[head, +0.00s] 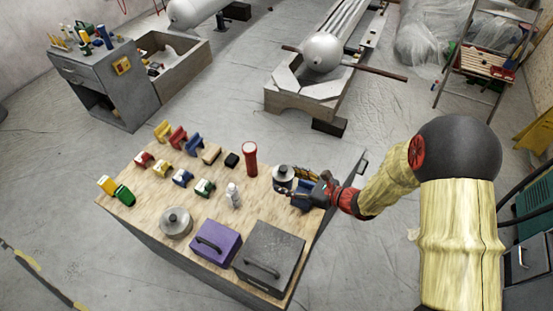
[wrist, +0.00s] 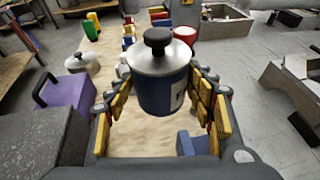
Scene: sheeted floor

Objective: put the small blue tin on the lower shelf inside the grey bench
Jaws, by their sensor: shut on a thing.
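The small blue tin (wrist: 160,92) has a silver lid with a black knob and a pale label on its side. My gripper (head: 292,184) is shut on the tin, with yellow-padded fingers on both sides of it in the wrist view. In the head view the tin's lid (head: 283,172) shows at the right end of the wood-topped table, and the tin looks upright. Whether its base touches the table is hidden. A grey bench (head: 103,83) stands at the back left, with a drawer above and a dark open lower space (head: 97,104).
The wood-topped table (head: 140,205) holds a red cylinder (head: 250,158), a white bottle (head: 233,195), a round silver-lidded pot (head: 176,222), purple (head: 215,242) and grey boxes (head: 268,257) and several small coloured items. A wooden trough (head: 172,62) adjoins the bench. Floor between table and bench is open.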

